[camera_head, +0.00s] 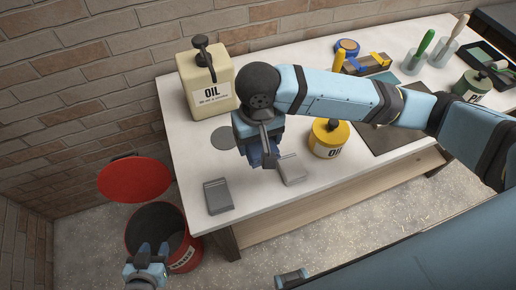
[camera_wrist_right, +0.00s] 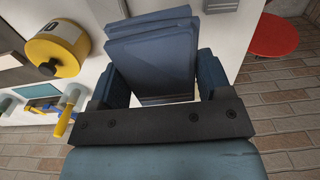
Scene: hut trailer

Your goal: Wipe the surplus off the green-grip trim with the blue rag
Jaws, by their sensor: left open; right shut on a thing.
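My right gripper (camera_head: 262,158) is over the white table, pointing down. In the right wrist view it is shut on the folded blue rag (camera_wrist_right: 155,60), whose layers stick out past the fingers. In the head view the fingers mostly hide the rag. A green-handled tool (camera_head: 425,43) stands upright in a grey-green holder (camera_head: 412,64) at the table's far right, well apart from the right gripper. Any surplus on it is too small to tell. My left gripper (camera_head: 147,262) is open and empty, low at the left by the red bin.
Grey pads (camera_head: 218,196) (camera_head: 292,169) lie near the table's front edge. A yellow oil can (camera_head: 328,139), a cream oil can (camera_head: 208,80), a dark mat (camera_head: 393,138) and a cream-handled tool (camera_head: 459,26) are on the table. The red bin (camera_head: 186,256) stands open on the floor.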

